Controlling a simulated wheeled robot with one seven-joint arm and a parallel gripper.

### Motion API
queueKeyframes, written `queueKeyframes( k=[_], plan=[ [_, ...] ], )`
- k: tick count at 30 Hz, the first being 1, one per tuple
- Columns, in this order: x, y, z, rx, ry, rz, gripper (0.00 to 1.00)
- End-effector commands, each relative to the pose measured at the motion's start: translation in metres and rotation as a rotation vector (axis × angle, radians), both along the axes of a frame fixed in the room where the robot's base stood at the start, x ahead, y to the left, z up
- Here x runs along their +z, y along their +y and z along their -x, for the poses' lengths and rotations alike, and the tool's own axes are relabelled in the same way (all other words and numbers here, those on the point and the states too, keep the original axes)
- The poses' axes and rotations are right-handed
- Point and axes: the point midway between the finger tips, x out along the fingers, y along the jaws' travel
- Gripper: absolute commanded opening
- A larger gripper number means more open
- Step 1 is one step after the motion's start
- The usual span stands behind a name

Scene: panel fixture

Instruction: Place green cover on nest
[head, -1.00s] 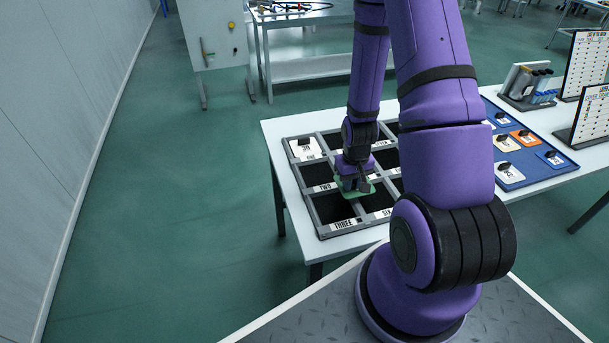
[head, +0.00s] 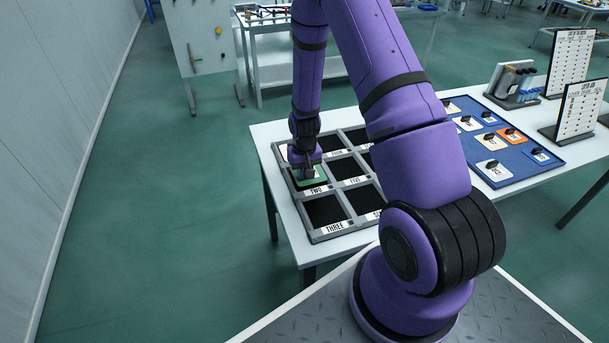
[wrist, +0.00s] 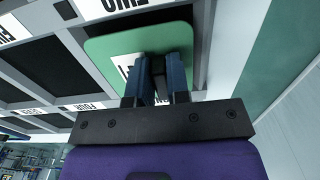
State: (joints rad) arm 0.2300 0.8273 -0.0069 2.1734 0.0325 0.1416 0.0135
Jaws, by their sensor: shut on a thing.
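The green cover (head: 322,181) is a flat plate with rounded corners and a white label, partly hidden by my fingers. My gripper (head: 307,172) is shut on the grip at its middle; the cover also shows in the wrist view (wrist: 110,50), with the fingers (wrist: 158,70) over it. The cover is over the nest labelled TWO in the grey fixture frame (head: 329,184), in the left column.
The nest labelled THREE (head: 324,210) and the one labelled FIVE (head: 347,168) are empty and dark. My arm hides part of the fixture. A blue tray (head: 545,168) with several covers lies at the right of the table, near upright sign boards (head: 583,110) and a bottle rack (head: 512,92).

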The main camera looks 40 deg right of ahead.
Motion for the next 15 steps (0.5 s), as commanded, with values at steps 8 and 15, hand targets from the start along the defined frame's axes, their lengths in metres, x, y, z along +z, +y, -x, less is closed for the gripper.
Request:
queueKeyframes(
  k=[8,15],
  plan=[
    [-0.017,0.0,0.0,0.0,-0.001,0.0,0.0],
    [-0.019,0.0,0.0,0.0,0.0,0.0,0.0]
  ],
)
